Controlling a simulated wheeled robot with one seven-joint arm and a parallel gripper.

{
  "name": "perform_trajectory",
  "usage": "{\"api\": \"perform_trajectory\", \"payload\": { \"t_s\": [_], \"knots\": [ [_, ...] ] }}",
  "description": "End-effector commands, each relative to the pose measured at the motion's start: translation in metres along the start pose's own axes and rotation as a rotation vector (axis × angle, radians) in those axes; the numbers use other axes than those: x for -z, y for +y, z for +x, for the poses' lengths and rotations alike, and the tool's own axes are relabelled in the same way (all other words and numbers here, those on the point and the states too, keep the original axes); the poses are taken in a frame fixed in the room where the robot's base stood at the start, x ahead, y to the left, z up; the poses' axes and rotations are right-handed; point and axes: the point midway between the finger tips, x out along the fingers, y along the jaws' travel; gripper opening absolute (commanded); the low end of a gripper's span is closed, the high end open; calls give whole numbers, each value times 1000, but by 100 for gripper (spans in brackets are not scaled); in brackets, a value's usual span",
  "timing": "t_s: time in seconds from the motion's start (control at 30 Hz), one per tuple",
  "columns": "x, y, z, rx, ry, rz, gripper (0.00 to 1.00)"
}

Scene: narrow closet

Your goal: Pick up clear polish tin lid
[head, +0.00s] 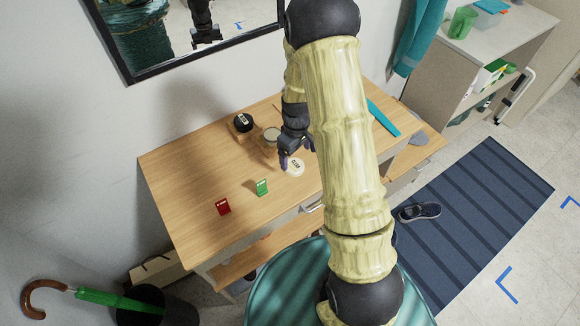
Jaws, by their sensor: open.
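A round cream disc with dark lettering (295,166), which looks like the clear polish tin lid, lies flat on the wooden table. Nothing shows between the fingers, and my arm hides part of the gripper. A round pale-topped tin (271,134) sits left of my gripper on a wooden piece. A black round tin (242,121) with a white label sits further left on another wooden piece.
A teal strip (384,118) lies at the right. A mirror (180,40) hangs behind. The table's left part is clear.

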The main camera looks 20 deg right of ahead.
Motion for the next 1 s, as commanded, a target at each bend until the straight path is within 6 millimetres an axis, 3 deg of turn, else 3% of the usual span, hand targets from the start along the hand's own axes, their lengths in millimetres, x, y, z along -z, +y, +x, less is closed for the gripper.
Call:
{"api": "perform_trajectory", "payload": {
  "t_s": [0.43,1.0],
  "knots": [
    [1,-5,45,1,-2,0,86],
    [1,-5,47,0,-1,0,86]
  ]
}}
